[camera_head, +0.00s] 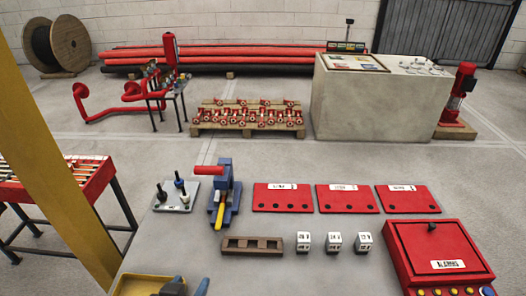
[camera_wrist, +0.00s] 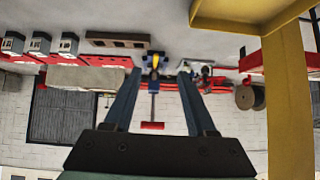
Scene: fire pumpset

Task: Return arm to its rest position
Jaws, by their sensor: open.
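My gripper (camera_wrist: 160,78) shows in the wrist view as two blue-grey fingers spread apart, with nothing between their tips. The wrist picture is upside down. Beyond the fingers is the grey worktable, with the blue vise (camera_wrist: 154,65) and its yellow handle seen in the gap between them. I see no contact between the fingers and anything. In the head view the blue vise (camera_head: 224,190) stands on the table (camera_head: 270,268) with a red cylindrical part (camera_head: 209,170) at its top.
A yellow post (camera_head: 62,150) crosses the left, also in the wrist view (camera_wrist: 287,100). The table holds a yellow tray (camera_head: 145,285), a brown block (camera_head: 252,245), three white-grey blocks, three red plates and a red control box (camera_head: 437,255).

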